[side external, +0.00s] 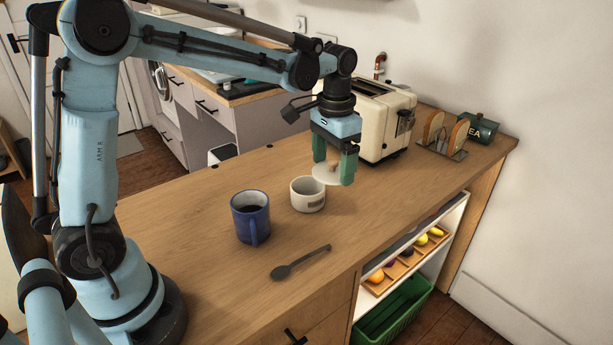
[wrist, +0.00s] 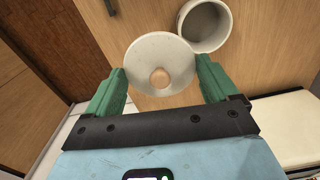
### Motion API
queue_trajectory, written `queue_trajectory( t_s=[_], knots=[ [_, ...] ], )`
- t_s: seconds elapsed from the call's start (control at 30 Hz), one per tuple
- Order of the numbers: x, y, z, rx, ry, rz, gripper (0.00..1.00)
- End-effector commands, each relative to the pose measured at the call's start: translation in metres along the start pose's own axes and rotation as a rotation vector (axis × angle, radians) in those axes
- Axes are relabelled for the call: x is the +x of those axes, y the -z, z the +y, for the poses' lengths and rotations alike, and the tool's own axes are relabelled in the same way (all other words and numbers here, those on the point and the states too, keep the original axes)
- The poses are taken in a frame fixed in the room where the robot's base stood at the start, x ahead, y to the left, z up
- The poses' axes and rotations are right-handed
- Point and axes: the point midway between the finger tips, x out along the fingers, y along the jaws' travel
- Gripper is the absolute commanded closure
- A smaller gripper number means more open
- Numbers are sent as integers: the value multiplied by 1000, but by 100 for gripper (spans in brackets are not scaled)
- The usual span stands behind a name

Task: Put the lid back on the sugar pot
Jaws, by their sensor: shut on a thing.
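The sugar pot (side external: 308,196) is a small white pot standing upright and open on the wooden counter. In the wrist view the pot (wrist: 204,27) is at the top, right of the lid, with its empty-looking inside showing. The lid (side external: 324,176) is a pale round disc with a light wooden knob. My gripper (side external: 334,170) is shut on the lid, its green fingers on opposite sides of the rim. The lid is held above the counter, up and to the right of the pot in the side view. In the wrist view the lid (wrist: 148,48) sits between the fingers.
A blue mug (side external: 250,218) with dark contents stands left of the pot. A dark spoon (side external: 300,263) lies in front. A cream toaster (side external: 385,122) stands close behind my gripper.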

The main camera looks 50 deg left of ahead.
Motion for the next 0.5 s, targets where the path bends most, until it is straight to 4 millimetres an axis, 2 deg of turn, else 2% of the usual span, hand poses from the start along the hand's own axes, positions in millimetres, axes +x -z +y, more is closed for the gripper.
queue_trajectory(
  t_s=[0.03, 0.2, 0.33, 0.5],
  knots=[
    [-1, -2, -20, -39, 0, 0, 43],
    [-3, -9, -59, -112, 0, 0, 43],
    [-3, -12, -71, -133, 0, 0, 43],
    [4, -12, -73, -136, 0, 0, 43]
  ],
)
